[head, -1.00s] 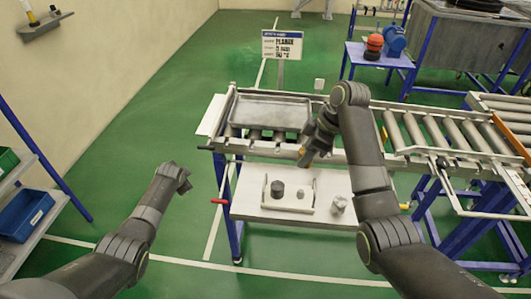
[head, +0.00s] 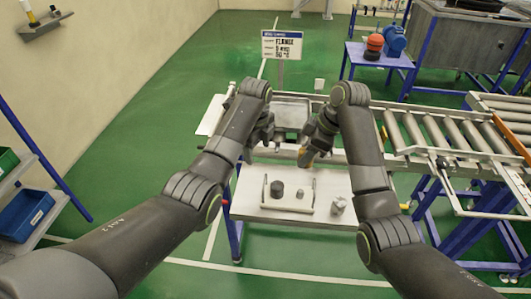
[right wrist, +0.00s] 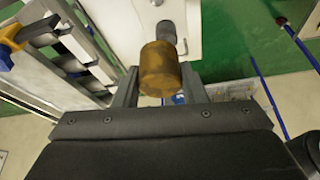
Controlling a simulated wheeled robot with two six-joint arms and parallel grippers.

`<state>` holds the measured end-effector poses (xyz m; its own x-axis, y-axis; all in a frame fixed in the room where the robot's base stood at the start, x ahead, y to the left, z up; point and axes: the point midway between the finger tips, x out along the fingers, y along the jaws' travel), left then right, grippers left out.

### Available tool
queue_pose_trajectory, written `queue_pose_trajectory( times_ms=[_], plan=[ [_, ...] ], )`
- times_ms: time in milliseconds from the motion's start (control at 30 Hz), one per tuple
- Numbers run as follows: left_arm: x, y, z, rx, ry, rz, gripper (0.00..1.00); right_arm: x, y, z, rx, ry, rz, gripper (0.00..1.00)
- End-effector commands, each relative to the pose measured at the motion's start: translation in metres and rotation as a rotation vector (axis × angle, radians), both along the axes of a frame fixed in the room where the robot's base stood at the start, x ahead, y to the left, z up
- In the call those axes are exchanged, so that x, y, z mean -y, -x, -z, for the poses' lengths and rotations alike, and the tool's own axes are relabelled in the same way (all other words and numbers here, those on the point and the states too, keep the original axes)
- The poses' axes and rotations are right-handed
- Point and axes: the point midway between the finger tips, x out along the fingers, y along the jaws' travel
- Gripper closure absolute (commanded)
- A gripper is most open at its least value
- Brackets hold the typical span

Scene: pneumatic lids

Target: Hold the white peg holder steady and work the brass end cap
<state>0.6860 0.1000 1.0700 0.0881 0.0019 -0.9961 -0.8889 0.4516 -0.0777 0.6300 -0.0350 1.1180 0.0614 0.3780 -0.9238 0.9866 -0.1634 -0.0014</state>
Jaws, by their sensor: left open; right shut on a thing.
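The brass end cap (right wrist: 160,68) is a short, dull cylinder between the fingers of my right gripper (right wrist: 158,88) in the right wrist view. In the head view the right gripper (head: 308,154) holds the cap above the back of the white shelf. My left gripper (head: 250,152) is open and empty, a short way left of it. A white holder (head: 290,209) with low upright ends sits on the shelf below, in front of both grippers. It carries a dark cylinder (head: 277,189) and a small grey peg (head: 300,194). It looks like the peg holder. Neither gripper touches it.
A grey cylinder (head: 338,205) stands right of the holder on the white shelf (head: 248,190). A metal tray (head: 290,106) lies on the bench behind the grippers. A roller conveyor (head: 430,133) runs to the right. The shelf's front left part is clear.

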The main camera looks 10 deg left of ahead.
Motion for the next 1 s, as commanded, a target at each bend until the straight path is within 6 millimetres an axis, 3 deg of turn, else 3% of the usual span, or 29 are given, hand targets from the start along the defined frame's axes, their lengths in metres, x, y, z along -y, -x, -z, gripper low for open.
queue_pose_trajectory(
  times_ms=[100, 267, 767, 1000],
  plan=[
    [0.019, 0.016, -0.002, -0.061, -0.002, 0.095, 0.34, 0.0, 0.0, -0.001, 0.001, -0.001, -0.001, 0.95],
    [0.026, 0.023, 0.003, -0.093, -0.004, 0.137, 0.34, 0.0, 0.0, -0.001, 0.001, -0.001, -0.001, 0.95],
    [0.025, 0.024, 0.089, -0.094, -0.006, 0.135, 0.34, 0.0, 0.0, -0.001, 0.001, -0.001, -0.001, 0.95],
    [0.025, 0.023, 0.11, -0.091, -0.005, 0.135, 0.34, 0.0, 0.0, -0.001, 0.001, -0.001, -0.001, 0.95]
  ],
)
